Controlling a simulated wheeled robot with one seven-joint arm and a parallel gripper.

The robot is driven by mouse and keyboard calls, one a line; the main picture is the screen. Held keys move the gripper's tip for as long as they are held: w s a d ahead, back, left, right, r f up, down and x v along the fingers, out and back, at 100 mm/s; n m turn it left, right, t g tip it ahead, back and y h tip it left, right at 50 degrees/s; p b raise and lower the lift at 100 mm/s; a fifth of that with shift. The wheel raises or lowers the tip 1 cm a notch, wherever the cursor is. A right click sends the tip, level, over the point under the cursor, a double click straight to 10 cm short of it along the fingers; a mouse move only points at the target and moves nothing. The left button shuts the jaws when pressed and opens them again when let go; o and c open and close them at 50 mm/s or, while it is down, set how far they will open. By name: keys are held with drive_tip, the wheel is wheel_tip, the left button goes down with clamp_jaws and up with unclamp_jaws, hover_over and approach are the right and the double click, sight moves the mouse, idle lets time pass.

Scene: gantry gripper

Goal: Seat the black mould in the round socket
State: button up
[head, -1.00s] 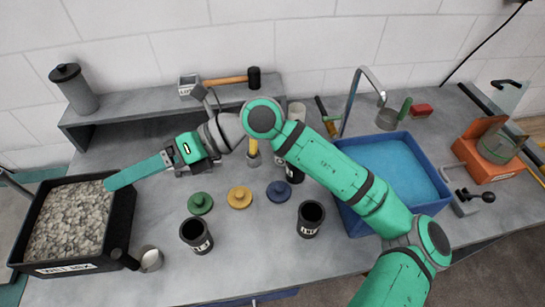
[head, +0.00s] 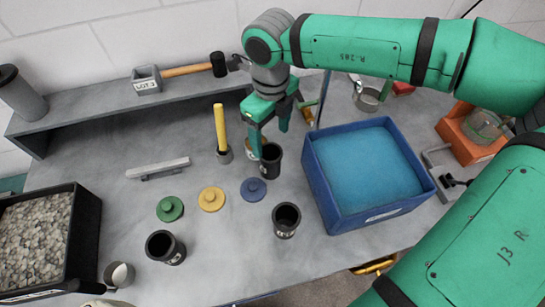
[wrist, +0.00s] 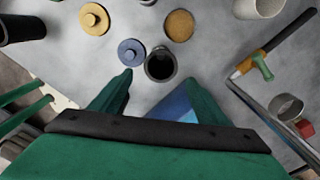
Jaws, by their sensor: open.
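A black mould (head: 270,163), an open cylinder with a pale label, stands upright on the grey table left of the blue tub. It also shows in the wrist view (wrist: 160,66), just beyond and between my fingertips. My gripper (head: 269,144) is open and empty, pointing down over this mould, one finger partly covering it in the head view. Two similar black moulds stand nearer the front, one (head: 165,248) at left and one (head: 286,221) at right. A round tan disc (wrist: 180,25) lies beside the first mould; I cannot tell whether it is the socket.
The blue tub (head: 385,207) is close on the right. Green (head: 170,208), yellow (head: 211,199) and blue (head: 253,189) lids lie in front. A yellow-handled tool (head: 220,128) stands upright at left. A gravel tray (head: 88,225) is at far left.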

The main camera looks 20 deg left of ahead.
approach(270, 156)
drive_tip(key=f, duration=0.2)
drive_tip(key=s+f, duration=0.1)
drive_tip(key=f, duration=0.1)
drive_tip(key=s+d+f, duration=0.1)
drive_tip(key=f, duration=0.1)
drive_tip(key=shift+s+f, duration=0.15)
drive_tip(key=shift+s, duration=0.05)
drive_tip(key=c, duration=1.2)
drive_tip(key=shift+c, duration=0.2)
